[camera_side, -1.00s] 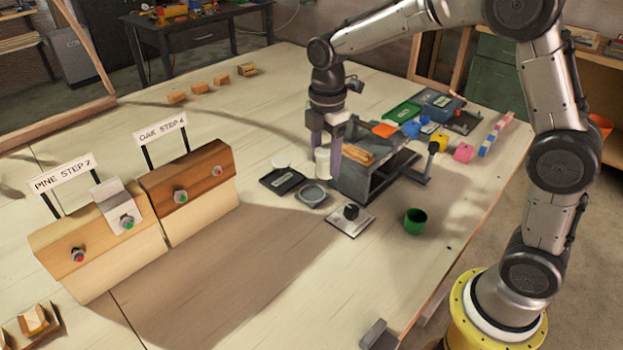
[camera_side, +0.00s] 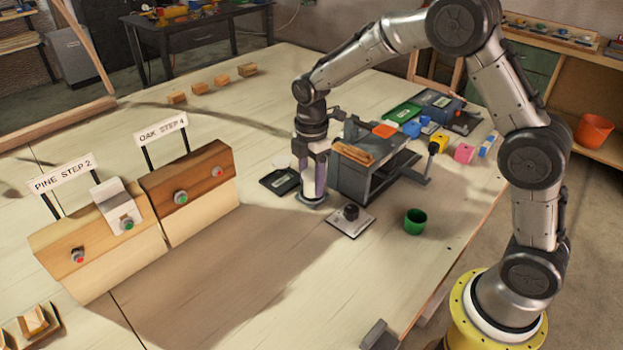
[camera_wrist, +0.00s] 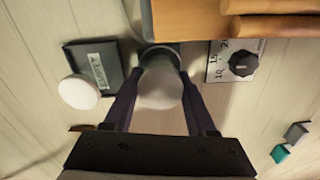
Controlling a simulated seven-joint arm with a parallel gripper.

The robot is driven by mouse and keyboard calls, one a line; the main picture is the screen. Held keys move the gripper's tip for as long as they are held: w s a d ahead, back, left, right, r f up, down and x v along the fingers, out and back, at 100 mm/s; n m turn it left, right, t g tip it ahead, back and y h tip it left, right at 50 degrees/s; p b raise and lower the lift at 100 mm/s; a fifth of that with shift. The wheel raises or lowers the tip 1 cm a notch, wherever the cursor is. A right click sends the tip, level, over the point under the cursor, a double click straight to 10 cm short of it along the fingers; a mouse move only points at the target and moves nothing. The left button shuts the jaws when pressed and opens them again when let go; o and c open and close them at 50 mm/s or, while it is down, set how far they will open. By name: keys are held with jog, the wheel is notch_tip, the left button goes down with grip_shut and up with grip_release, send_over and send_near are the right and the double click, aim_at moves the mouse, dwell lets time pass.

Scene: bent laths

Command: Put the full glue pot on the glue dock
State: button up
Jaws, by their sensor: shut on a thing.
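My gripper (camera_side: 314,192) points down and is shut on the white glue pot (camera_wrist: 160,88), one finger on each side of it. The pot is upright, low over the round grey dish (camera_side: 313,202) that looks like the glue dock. In the side view the fingers hide most of the pot. In the wrist view the dish (camera_wrist: 160,50) shows as a dark rim past the pot. I cannot tell whether the pot's base touches it. The pot's contents do not show.
A dark labelled plate (camera_wrist: 95,68) and a round white thing (camera_wrist: 79,92) lie beside the dish. A grey stand (camera_side: 362,180) with wooden laths is close on the right. A dial plate (camera_side: 350,221) and green cup (camera_side: 415,221) stand nearer the front.

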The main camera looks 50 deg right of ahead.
jog(key=shift+f, duration=0.15)
jog(key=o, duration=1.4)
